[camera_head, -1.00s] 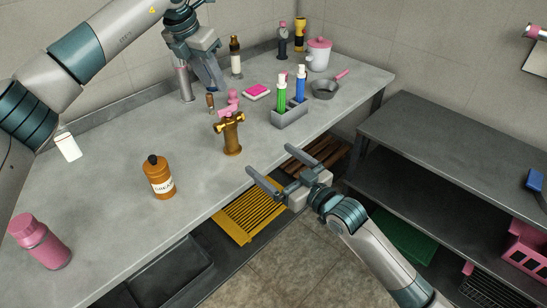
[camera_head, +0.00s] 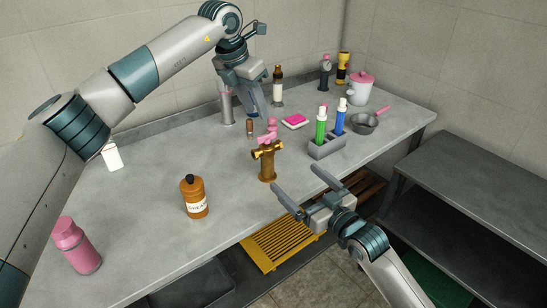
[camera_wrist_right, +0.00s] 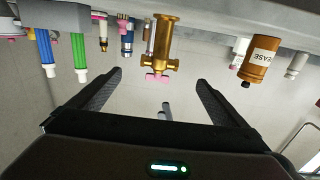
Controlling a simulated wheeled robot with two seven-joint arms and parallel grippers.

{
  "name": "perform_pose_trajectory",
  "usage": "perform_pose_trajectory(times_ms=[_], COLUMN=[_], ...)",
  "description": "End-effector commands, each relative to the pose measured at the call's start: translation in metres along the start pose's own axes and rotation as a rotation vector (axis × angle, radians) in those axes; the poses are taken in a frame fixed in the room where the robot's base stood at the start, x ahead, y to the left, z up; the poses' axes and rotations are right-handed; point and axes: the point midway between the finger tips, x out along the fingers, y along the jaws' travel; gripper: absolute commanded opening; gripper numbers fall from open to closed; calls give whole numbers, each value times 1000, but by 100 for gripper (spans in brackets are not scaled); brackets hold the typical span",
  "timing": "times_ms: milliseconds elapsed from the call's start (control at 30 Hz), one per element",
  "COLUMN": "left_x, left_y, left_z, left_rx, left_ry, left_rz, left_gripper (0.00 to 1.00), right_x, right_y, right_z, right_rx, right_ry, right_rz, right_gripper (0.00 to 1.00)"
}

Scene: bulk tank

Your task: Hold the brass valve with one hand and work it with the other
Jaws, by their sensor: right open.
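The brass valve (camera_head: 267,165) stands upright on the grey bench near its front edge, with a pink handle (camera_head: 268,135) on top. In the right wrist view the valve (camera_wrist_right: 163,40) appears upside down, ahead of the fingers. My right gripper (camera_head: 296,178) is open and empty at the bench's front edge, just right of the valve and not touching it. Its two spread fingers also show in the wrist view (camera_wrist_right: 160,79). My left gripper (camera_head: 259,113) points down above the bench behind the valve, apart from it. I cannot tell whether its fingers are apart.
A brown grease bottle (camera_head: 194,198) stands left of the valve, and a pink bottle (camera_head: 76,246) further left. A grey holder (camera_head: 326,147) with green and blue tubes stands to the right. A small brown-handled item (camera_head: 250,128) is behind the valve. Bare bench lies around the grease bottle.

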Motion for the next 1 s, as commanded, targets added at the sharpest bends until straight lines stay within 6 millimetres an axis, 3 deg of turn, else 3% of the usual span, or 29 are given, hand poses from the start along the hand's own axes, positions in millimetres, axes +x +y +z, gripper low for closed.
perform_pose_trajectory(times_ms=[600,800,1000], left_x=[0,0,0], left_y=[0,0,0], left_z=[0,0,0], left_rx=[0,0,0], left_ry=[0,0,0], left_rz=[0,0,0], left_gripper=[31,31,31], right_x=[102,127,138], right_y=[0,0,0], right_z=[-1,0,0], right_rx=[1,0,0], right_ry=[1,-1,0], right_rz=[0,1,0], right_gripper=[97,97,97])
